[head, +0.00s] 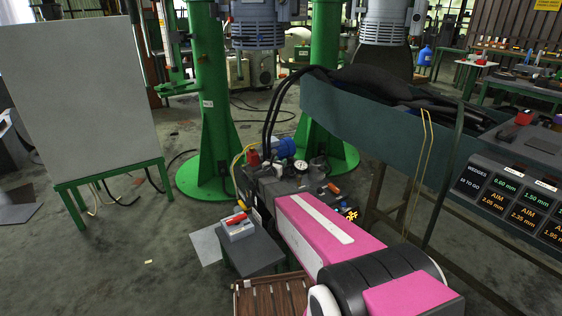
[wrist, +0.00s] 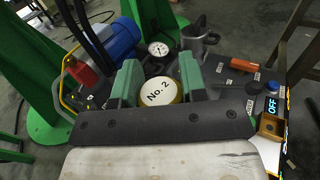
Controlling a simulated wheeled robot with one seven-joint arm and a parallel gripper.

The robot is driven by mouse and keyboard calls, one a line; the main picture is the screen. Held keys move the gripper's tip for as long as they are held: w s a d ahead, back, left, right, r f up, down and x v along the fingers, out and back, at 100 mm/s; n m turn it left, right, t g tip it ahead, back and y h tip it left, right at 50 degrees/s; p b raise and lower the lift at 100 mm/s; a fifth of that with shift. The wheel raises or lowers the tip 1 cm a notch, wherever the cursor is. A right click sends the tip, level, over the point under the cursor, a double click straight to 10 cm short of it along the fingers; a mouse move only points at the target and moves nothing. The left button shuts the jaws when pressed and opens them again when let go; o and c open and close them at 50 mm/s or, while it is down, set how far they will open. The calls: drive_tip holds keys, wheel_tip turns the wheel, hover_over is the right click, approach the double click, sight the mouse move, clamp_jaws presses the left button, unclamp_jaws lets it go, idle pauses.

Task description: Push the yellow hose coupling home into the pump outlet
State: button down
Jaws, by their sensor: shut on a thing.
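My gripper (wrist: 158,78) shows in the wrist view with its two green fingers on either side of a round yellow piece. I take this piece as the yellow hose coupling (wrist: 176,99); its white face reads "No. 2". The fingers are shut on it. It is over the pump unit, which has a blue motor (wrist: 115,40) and a red part (wrist: 79,73). The pump outlet is not clearly visible, and I cannot tell how deep the coupling sits. In the head view the blue motor (head: 283,148) shows, but I cannot make out the coupling.
A pressure gauge (wrist: 158,48) and a metal cup (wrist: 199,40) stand just beyond my fingers. An orange-handled part (wrist: 244,66) and an "OFF" display (wrist: 272,107) are at right. A green column (head: 213,110) and a long grey-green trough (head: 375,120) flank the pump area.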

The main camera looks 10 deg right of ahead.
wheel_tip(320, 180, down, 7)
drive_tip(key=shift+s+r, duration=0.1)
idle(0.4)
drive_tip(key=shift+f, duration=2.95)
drive_tip(key=shift+f, duration=1.9)
drive_tip(key=c, duration=0.6)
unclamp_jaws()
drive_tip(key=v, duration=1)
drive_tip(key=shift+s+a, duration=0.3)
